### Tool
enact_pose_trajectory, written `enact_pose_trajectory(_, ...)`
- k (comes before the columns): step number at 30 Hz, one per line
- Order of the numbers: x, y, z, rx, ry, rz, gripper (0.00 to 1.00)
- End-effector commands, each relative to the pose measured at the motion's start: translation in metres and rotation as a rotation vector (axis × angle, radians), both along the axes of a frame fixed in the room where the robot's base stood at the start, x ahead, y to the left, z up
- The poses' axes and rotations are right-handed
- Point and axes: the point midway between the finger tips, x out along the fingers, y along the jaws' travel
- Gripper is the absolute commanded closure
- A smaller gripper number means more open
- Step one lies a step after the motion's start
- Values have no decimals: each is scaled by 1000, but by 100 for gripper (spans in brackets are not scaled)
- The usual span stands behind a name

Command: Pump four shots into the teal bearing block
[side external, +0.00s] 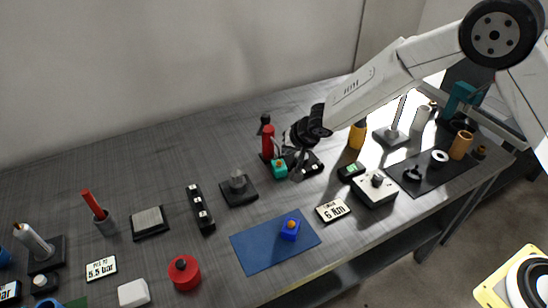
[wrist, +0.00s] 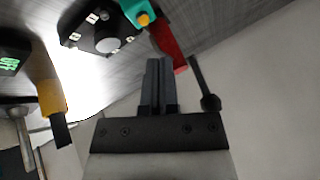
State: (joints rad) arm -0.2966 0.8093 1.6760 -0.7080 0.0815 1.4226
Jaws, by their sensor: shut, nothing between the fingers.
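The teal bearing block (side external: 279,169), with an orange-yellow fitting on top, sits on the bench just left of my gripper (side external: 297,174). It also shows at the top of the wrist view (wrist: 138,12). A red upright pump (side external: 267,141) with a black head stands right behind the block. In the wrist view the red body (wrist: 167,45) and a black rod with a rounded end (wrist: 206,90) show beside my fingers. My gripper's fingers (wrist: 160,66) are shut together and empty. I cannot tell whether they touch the pump.
A black box (wrist: 98,32) with pale squares and a round button lies by the block. A yellow bottle (side external: 357,134) and a green-display device (side external: 351,171) stand right. Bench behind the pump is clear.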

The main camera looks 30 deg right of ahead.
Motion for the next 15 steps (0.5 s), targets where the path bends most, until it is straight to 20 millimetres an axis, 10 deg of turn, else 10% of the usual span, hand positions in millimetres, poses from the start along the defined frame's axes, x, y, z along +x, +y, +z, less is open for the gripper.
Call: enact_pose_trajectory(15, -22, -5, 42, 5, -12, 0, 100)
